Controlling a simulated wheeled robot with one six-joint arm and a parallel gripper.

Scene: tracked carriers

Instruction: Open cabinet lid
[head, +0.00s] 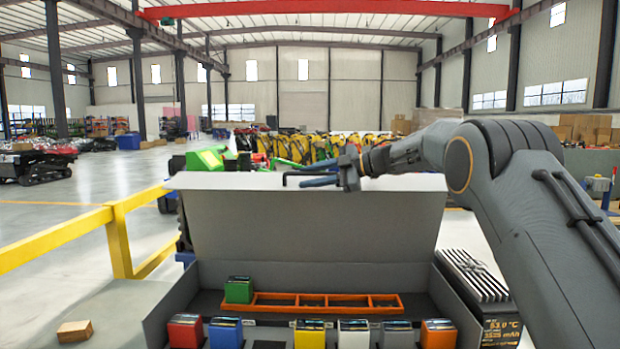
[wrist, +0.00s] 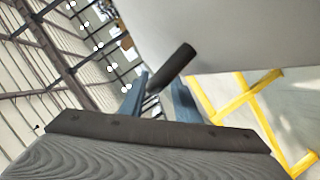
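The cabinet lid (head: 310,220) is a wide grey panel. It stands raised, nearly upright, at the back of the open cabinet (head: 180,312). A black bar handle (head: 297,174) sits at the lid's top edge. My gripper (head: 318,174) is at this handle, coming from the right. In the wrist view, the two blue fingers of my gripper (wrist: 160,92) stand apart, with the black handle (wrist: 176,65) by the gap between their tips. I cannot tell whether either finger touches it. The pale lid (wrist: 240,35) fills the upper right there.
Inside the cabinet are an orange divided tray (head: 326,309), a green block (head: 238,290) and a front row of several coloured blocks. A finned battery unit (head: 485,300) stands right of it. A yellow railing (head: 118,240) and small brown box (head: 75,331) are left.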

